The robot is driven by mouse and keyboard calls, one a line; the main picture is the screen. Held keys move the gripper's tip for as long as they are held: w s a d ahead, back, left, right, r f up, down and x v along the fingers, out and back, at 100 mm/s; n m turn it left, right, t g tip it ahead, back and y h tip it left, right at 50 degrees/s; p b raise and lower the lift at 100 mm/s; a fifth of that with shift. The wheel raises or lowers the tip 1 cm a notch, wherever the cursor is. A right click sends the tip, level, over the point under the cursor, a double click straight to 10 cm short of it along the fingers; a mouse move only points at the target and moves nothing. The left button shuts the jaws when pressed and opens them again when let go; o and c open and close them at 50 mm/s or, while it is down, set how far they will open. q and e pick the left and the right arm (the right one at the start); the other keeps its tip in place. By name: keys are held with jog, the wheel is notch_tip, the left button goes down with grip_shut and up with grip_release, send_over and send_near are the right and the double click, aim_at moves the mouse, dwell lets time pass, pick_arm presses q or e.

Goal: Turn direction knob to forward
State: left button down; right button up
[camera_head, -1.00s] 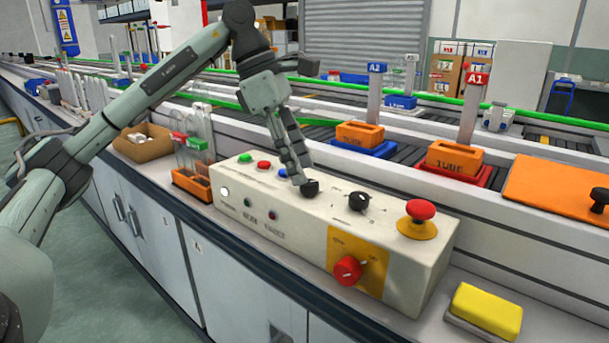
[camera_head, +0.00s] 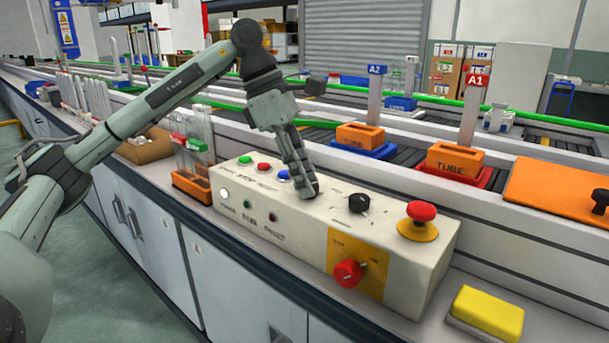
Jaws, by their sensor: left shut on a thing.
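The control box (camera_head: 300,232) is a long cream panel on the bench. My left gripper (camera_head: 308,190) reaches down onto its top, with its fingers shut at the spot of a small black knob, which they now hide almost fully. A second black knob (camera_head: 359,203) stands uncovered to the right of the fingers. Printing near the knobs is too small to read, so I cannot tell the direction setting. My right gripper is not in view.
A red mushroom button (camera_head: 421,211) on a yellow base and a red rotary switch (camera_head: 347,273) on a yellow plate are on the box's right part. Green, red and blue buttons (camera_head: 264,167) lie left of the fingers. A tube rack (camera_head: 190,187) stands left of the box.

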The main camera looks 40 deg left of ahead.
pick_arm(q)
jog(key=n, duration=0.3)
jog(key=shift+s+t+y, duration=0.1)
jog(key=shift+t+y, duration=0.3)
jog(key=n, duration=0.2)
jog(key=shift+d+n+t+y+p, duration=0.15)
jog(key=shift+n+t+y+p, duration=0.2)
jog(key=shift+n+t+y, duration=0.05)
jog(key=n+y+p, duration=0.1)
jog(key=n, duration=0.3)
jog(key=shift+s+d+t, duration=0.1)
jog(key=shift+d+t, duration=0.05)
jog(key=shift+t, duration=0.25)
jog(key=shift+n+y, duration=0.6)
jog(key=shift+n, duration=0.5)
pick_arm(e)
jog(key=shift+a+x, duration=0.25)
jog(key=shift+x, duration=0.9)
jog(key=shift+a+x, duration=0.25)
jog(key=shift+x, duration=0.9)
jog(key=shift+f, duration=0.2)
pick_arm(q)
jog(key=c, duration=1.2)
grip_release()
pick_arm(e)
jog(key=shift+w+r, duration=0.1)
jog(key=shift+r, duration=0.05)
